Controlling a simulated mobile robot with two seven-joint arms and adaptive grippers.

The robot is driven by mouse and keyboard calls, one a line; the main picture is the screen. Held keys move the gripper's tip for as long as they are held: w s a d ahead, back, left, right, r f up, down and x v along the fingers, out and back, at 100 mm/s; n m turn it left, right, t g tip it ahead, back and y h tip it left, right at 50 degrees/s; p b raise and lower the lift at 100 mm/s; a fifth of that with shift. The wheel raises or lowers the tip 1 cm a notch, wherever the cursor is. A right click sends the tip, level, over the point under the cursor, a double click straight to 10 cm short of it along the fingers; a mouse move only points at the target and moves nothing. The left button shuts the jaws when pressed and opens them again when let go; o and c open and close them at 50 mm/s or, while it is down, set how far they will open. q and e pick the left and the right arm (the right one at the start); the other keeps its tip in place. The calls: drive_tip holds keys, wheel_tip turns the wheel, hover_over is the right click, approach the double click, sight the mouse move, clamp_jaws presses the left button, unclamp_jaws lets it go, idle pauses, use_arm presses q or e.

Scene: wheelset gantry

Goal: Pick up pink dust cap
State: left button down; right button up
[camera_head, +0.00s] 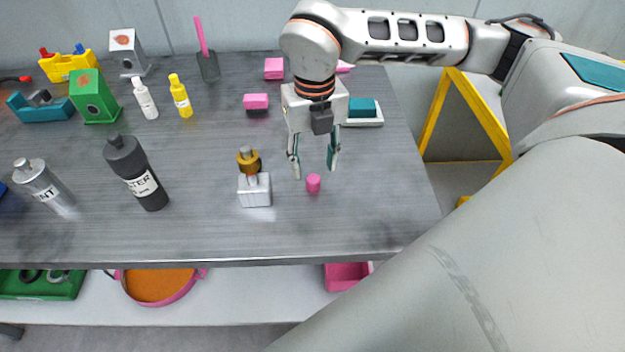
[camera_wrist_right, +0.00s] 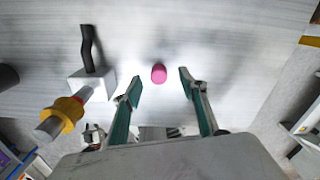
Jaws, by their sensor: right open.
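The pink dust cap (camera_head: 313,183) is a small pink cylinder on the grey metal table (camera_head: 350,225). In the right wrist view the cap (camera_wrist_right: 158,73) lies ahead of the fingertips, roughly in line with the gap between them. My right gripper (camera_head: 314,174) is open and empty, pointing down above the table close to the cap. Its two teal-padded fingers also show in the right wrist view (camera_wrist_right: 158,80), spread apart and not touching the cap. My left gripper is not in view.
A silver block with a brass-coloured fitting (camera_head: 255,189) stands just left of the cap. A black bottle (camera_head: 137,172) and a silver bottle (camera_head: 44,185) stand further left. Pink blocks (camera_head: 256,102) and a teal-topped piece (camera_head: 362,110) lie behind. The table right of the cap is clear.

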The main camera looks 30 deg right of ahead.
sight(313, 177)
drive_tip(key=f, duration=0.4)
drive_tip(key=shift+s+a, duration=0.15)
drive_tip(key=shift+a, duration=0.05)
drive_tip(key=c, duration=0.8)
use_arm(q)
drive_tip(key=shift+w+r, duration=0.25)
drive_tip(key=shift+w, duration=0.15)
